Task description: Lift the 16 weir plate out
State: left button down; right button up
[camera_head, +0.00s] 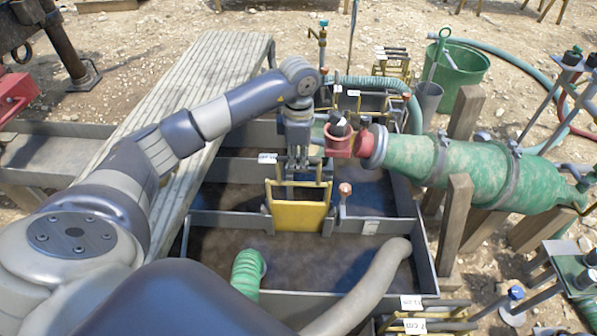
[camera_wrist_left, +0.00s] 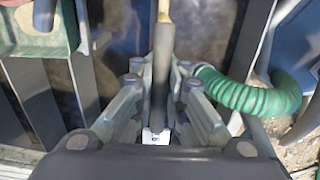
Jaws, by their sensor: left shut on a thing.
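A yellow weir plate (camera_head: 298,216) stands upright at the divider in the middle of the mud tank, with dark handle bars above its top edge. My left gripper (camera_head: 298,172) points down over it and is shut on its handle. In the left wrist view, a narrow grey bar with a yellowish end (camera_wrist_left: 163,60) runs between the fingers of my left gripper (camera_wrist_left: 161,98). A small white tag (camera_head: 267,157) shows beside the gripper, its number too small to read surely. The plate's lower edge meets the divider and muddy water. My right gripper is not in view.
A red valve fitting (camera_head: 340,143) and a green sleeved pipe (camera_head: 460,172) lie close right of the gripper. A ribbed walkway (camera_head: 205,90) crosses at left. A green hose (camera_head: 247,270) and a beige hose (camera_head: 370,284) enter the near compartment. A green bucket (camera_head: 460,68) stands behind.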

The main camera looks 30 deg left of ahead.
pick_arm(q)
notch_tip(320, 180, up, 18)
jog(key=p, duration=0.3)
jog(key=shift+f, duration=0.2)
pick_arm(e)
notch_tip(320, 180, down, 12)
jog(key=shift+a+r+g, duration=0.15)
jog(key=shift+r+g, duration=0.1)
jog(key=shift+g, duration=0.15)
pick_arm(q)
jog(key=shift+r, duration=0.1)
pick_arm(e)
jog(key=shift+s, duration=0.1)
